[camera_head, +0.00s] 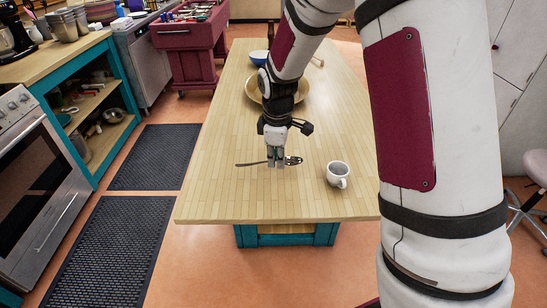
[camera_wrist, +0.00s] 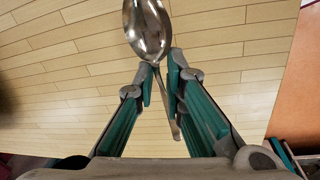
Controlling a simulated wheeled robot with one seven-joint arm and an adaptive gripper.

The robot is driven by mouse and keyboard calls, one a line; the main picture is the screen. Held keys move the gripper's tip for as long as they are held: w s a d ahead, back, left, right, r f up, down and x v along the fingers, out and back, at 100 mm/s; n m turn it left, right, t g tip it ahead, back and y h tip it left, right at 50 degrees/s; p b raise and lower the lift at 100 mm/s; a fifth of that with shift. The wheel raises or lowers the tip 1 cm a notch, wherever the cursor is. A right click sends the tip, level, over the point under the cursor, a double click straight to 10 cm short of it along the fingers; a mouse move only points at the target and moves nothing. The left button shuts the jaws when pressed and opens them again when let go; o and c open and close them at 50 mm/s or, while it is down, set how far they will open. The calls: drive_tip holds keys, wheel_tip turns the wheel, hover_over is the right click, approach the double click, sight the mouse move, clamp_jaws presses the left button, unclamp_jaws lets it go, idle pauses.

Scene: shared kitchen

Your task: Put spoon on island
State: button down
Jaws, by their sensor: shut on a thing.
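A metal spoon shows in the head view, its dark handle (camera_head: 250,164) to the left and its bowl (camera_head: 293,160) to the right of my gripper (camera_head: 275,164). In the wrist view the shiny spoon bowl (camera_wrist: 148,28) is beyond the fingers and its handle passes between them. My gripper (camera_wrist: 163,72) is shut on the spoon near the neck. The spoon is over the near part of the wooden-topped island (camera_head: 220,195); I cannot tell whether it touches the surface.
A white mug (camera_head: 338,174) stands on the island just right of the spoon. A wooden bowl (camera_head: 255,90) and a blue bowl (camera_head: 259,57) are farther back. The island's front left area is clear. An oven (camera_head: 40,190) stands at the left.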

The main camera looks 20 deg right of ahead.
drive_tip(key=w, duration=0.3)
drive_tip(key=shift+w+f, duration=0.15)
drive_tip(key=shift+f, duration=1.8)
drive_tip(key=c, duration=1.7)
unclamp_jaws()
drive_tip(key=shift+f, duration=0.15)
drive_tip(key=shift+o, duration=0.2)
